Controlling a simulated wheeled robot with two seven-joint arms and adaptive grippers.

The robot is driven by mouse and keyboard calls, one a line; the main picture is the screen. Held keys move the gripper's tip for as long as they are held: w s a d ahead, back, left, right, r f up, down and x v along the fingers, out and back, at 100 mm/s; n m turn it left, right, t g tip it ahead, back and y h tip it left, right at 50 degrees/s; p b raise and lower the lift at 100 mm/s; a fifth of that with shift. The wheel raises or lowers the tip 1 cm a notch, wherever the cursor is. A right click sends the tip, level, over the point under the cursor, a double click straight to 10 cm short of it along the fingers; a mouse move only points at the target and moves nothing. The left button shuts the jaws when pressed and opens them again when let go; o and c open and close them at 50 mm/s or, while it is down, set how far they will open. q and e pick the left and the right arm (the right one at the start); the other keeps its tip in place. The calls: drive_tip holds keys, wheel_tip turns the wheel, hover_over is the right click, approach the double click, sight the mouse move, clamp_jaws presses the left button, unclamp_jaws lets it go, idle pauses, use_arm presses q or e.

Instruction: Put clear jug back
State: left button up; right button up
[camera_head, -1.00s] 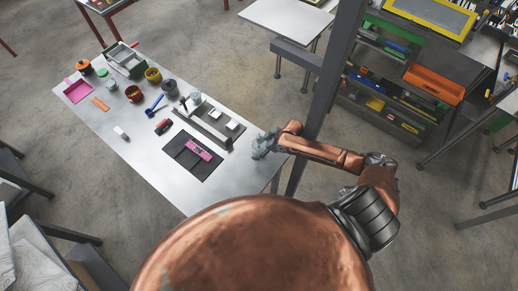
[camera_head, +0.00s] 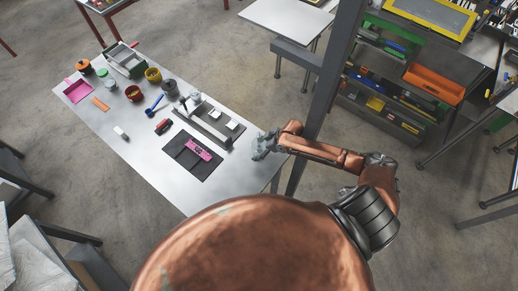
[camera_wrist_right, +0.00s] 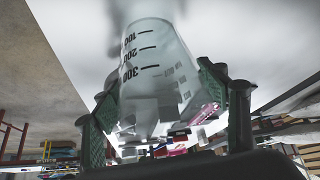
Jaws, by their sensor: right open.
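A clear jug (camera_wrist_right: 155,75) with black 100, 200 and 300 marks fills the middle of the right wrist view. It stands between the two green-padded fingers of my right gripper (camera_wrist_right: 170,110), which is open. I cannot tell whether either pad touches it. In the head view my right gripper (camera_head: 262,146) is at the right edge of the metal table (camera_head: 150,165), and the jug is hard to make out there. My left gripper is not in view.
A dark mat (camera_head: 180,166) with a pink tool (camera_head: 198,149) lies left of the gripper. A grey tray (camera_head: 212,130) stands behind it. Pots, a pink tray (camera_head: 78,91) and hand tools fill the far left. A grey post (camera_head: 322,100) rises right of the table.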

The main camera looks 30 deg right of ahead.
drive_tip(key=shift+r, duration=0.1)
drive_tip(key=shift+r, duration=1.05)
drive_tip(key=shift+s+f, duration=0.25)
drive_tip(key=shift+f, duration=0.1)
drive_tip(key=o, duration=0.3)
drive_tip(key=shift+f, duration=0.1)
drive_tip(key=shift+w+d, duration=0.1)
drive_tip(key=shift+d, duration=0.05)
drive_tip(key=shift+w+d, duration=0.35)
drive_tip(key=shift+w, duration=0.1)
